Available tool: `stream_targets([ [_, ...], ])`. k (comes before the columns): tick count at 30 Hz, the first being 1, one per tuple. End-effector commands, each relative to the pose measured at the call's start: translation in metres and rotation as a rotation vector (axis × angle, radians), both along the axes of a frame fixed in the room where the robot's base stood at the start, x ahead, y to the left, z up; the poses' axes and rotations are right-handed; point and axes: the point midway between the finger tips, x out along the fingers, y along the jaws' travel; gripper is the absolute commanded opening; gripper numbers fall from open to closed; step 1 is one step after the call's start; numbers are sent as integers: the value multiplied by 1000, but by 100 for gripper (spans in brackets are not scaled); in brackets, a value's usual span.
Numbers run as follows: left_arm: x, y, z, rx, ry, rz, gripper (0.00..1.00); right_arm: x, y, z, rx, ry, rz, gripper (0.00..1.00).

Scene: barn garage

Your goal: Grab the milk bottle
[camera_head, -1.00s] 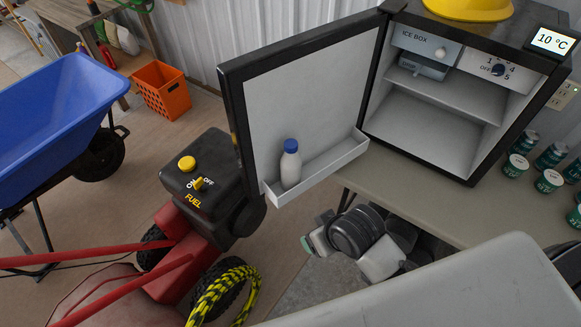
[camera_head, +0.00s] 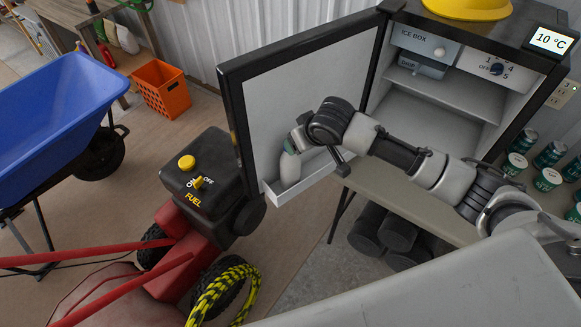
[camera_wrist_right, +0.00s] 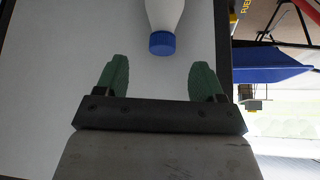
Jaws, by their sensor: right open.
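The white milk bottle (camera_head: 290,168) stands in the white shelf bin (camera_head: 318,177) on the inside of the open fridge door. In the head view its cap is hidden behind my right gripper (camera_head: 293,144). In the right wrist view the bottle (camera_wrist_right: 165,12) and its blue cap (camera_wrist_right: 162,43) show at the top, just beyond the fingertips. My right gripper (camera_wrist_right: 160,75) has its two green fingers spread apart with nothing between them. The cap lies roughly in line with the gap. My left gripper is not in view.
The open fridge (camera_head: 440,97) stands on a table (camera_head: 405,192) at the right, with several green cans (camera_head: 533,160) beside it. A red machine with a black fuel tank (camera_head: 207,180) stands left of the door. A blue wheelbarrow (camera_head: 60,120) is farther left.

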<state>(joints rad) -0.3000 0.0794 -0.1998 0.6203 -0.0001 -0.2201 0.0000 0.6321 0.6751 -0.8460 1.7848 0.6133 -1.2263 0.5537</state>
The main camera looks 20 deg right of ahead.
Motion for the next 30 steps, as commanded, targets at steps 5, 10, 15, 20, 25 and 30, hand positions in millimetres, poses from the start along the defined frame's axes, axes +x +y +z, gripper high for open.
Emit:
stream_targets([
  [5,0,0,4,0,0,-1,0,13,5,-21,0,1,-1,69],
  [10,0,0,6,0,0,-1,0,19,6,-30,-1,0,2,69],
  [15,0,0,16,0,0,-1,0,28,12,-44,-1,1,1,69],
  [20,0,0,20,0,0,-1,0,39,16,-62,0,-1,1,69],
  [25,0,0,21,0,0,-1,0,44,17,-71,-1,-3,3,69],
  [30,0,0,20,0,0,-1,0,44,17,-71,-1,-3,3,69],
])
